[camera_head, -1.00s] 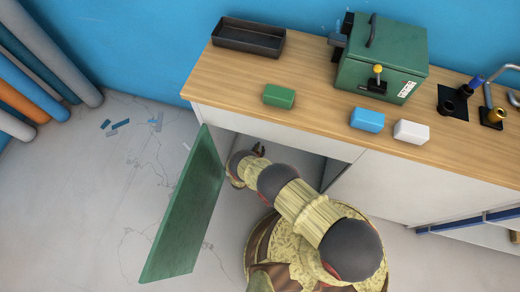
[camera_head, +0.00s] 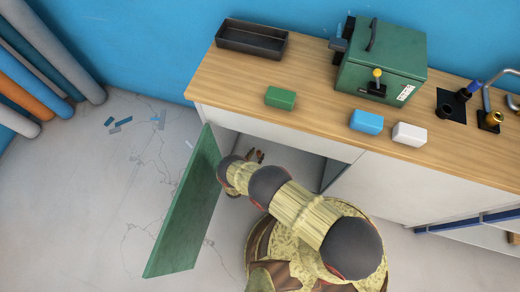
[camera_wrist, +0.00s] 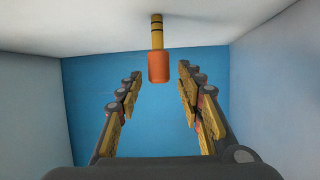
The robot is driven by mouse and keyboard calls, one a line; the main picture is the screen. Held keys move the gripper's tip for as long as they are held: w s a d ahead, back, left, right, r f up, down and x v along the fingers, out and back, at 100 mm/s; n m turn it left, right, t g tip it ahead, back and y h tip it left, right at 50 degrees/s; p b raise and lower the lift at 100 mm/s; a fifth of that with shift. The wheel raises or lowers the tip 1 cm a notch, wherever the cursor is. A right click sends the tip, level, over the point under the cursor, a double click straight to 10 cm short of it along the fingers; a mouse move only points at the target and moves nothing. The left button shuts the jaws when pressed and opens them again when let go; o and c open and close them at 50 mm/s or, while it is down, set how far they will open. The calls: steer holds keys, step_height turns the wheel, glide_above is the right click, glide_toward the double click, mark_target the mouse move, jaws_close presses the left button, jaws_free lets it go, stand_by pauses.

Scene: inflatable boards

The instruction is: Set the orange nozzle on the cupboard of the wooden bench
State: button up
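The orange nozzle (camera_wrist: 158,68) has an orange body and a yellow banded stem. In the wrist view its stem meets a white surface at the top of the picture, inside the cupboard. My gripper (camera_wrist: 158,77) is open, with the nozzle seen between its two fingers and a gap on each side. No contact shows. In the head view my gripper (camera_head: 257,156) is at the opening of the cupboard (camera_head: 280,130) in the wooden bench (camera_head: 320,98), partly hidden by my arm. The nozzle is hidden there.
The green cupboard door (camera_head: 184,212) stands open left of my arm. Pale cupboard walls (camera_wrist: 268,75) flank my gripper. On the bench stand a black tray (camera_head: 251,40), a green box (camera_head: 381,62) and green (camera_head: 280,98), blue (camera_head: 367,121) and white (camera_head: 409,134) blocks.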

steer(key=p+v, duration=0.1)
steer(key=v, duration=0.4)
steer(key=shift+s, duration=0.1)
stand_by(0.5)
